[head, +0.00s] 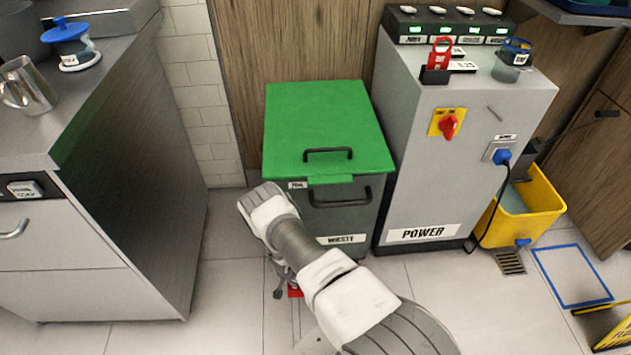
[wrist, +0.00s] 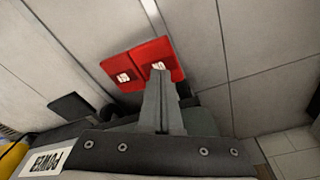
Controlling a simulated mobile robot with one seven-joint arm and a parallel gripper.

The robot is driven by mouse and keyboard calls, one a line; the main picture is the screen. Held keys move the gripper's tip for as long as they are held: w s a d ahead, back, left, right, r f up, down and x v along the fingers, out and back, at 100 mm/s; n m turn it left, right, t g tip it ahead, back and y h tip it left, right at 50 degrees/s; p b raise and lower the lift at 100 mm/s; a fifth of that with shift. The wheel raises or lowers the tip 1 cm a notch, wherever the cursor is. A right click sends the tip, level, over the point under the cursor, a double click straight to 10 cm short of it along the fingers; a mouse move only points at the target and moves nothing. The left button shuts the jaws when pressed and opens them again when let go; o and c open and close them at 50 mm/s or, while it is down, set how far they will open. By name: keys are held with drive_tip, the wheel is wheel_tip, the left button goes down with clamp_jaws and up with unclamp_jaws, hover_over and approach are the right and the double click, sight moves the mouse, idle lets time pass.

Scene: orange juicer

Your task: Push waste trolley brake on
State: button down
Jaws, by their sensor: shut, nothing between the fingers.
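The waste trolley has a green lid (head: 325,115) and a grey body with a WASTE label (head: 341,240), left of the power cabinet in the head view. Low at its front, a red pedal (head: 295,291) shows partly behind my arm. The wrist view shows two red pedals side by side, a left one (wrist: 127,74) and a right one (wrist: 160,58), each with a white mark too small to read. My gripper (wrist: 158,76) is shut and empty. Its tips overlap the right pedal's lower edge in the picture; I cannot tell whether they touch. In the head view my gripper (head: 279,282) is small and partly hidden by my arm.
The grey power cabinet (head: 425,165) stands close on the trolley's right. A steel counter (head: 110,190) stands to the left, with free tiled floor (head: 233,240) between. A yellow bucket (head: 525,208) is at the right, beyond the cabinet.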

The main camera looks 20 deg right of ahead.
drive_tip(key=shift+f+b, duration=1)
idle(0.3)
drive_tip(key=shift+r+p, duration=2.75)
drive_tip(key=shift+r, duration=0.8)
